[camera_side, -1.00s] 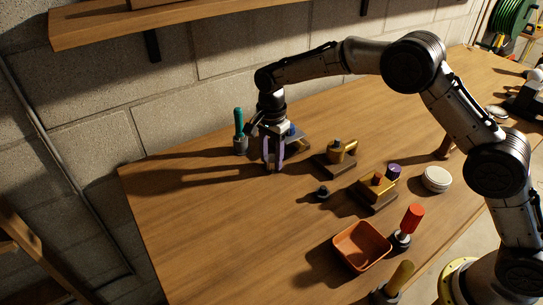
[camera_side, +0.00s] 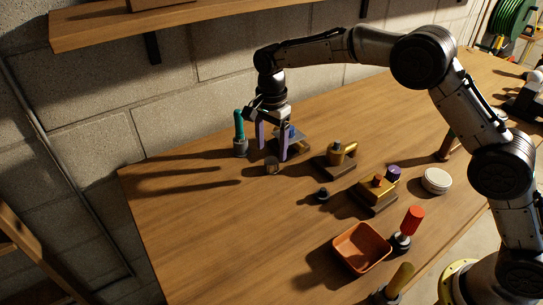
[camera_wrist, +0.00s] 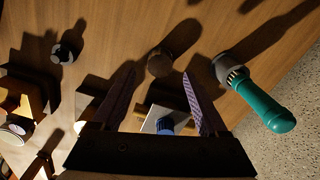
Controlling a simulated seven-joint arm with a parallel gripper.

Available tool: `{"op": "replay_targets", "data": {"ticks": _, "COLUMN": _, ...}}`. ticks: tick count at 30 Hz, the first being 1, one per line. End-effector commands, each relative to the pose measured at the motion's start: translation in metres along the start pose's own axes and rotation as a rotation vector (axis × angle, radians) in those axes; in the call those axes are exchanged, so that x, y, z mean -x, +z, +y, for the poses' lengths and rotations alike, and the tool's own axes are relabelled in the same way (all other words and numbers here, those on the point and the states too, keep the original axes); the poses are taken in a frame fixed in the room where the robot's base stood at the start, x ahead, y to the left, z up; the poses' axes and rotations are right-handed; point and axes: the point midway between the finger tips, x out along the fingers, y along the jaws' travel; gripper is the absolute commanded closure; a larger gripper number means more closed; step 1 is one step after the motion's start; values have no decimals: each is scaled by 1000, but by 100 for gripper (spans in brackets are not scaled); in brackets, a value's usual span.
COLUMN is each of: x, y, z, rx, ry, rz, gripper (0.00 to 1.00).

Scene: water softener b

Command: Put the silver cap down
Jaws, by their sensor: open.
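The silver cap (camera_side: 272,167) stands on the wooden bench, in front of my gripper's fingers in the side view. In the wrist view the cap (camera_wrist: 160,62) shows as a shaded round thing just past the fingertips, with nothing gripping it. My gripper (camera_side: 273,151) is open and empty, a little above the bench, its two purple fingers pointing down. In the wrist view the fingers of my gripper (camera_wrist: 158,73) are spread apart.
A teal-handled tool (camera_side: 239,128) stands close on the left. A blue-topped fitting (camera_side: 291,131) is just behind the fingers. Brass fittings (camera_side: 339,153), a small black part (camera_side: 322,193) and an orange tray (camera_side: 348,255) lie to the right. The bench's left front is clear.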

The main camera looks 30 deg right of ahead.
Motion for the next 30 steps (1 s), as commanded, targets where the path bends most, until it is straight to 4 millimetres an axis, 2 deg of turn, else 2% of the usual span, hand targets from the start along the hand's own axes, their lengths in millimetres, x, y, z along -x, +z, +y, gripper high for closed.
{"op": "replay_targets", "data": {"ticks": 3, "x": 27, "y": 0, "z": -1, "rx": 0, "ry": -5, "rz": 0, "gripper": 24}}
{"op": "replay_targets", "data": {"ticks": 9, "x": 60, "y": 0, "z": -1, "rx": 0, "ry": -3, "rz": 0, "gripper": 24}}
{"op": "replay_targets", "data": {"ticks": 15, "x": 74, "y": 0, "z": 0, "rx": 0, "ry": -1, "rz": 0, "gripper": 24}}
{"op": "replay_targets", "data": {"ticks": 24, "x": 79, "y": -1, "z": 2, "rx": 8, "ry": -4, "rz": 0, "gripper": 24}}
{"op": "replay_targets", "data": {"ticks": 28, "x": 96, "y": -7, "z": 15, "rx": 57, "ry": -27, "rz": 2, "gripper": 24}}
{"op": "replay_targets", "data": {"ticks": 30, "x": 113, "y": -13, "z": 31, "rx": 116, "ry": -52, "rz": 6, "gripper": 24}}
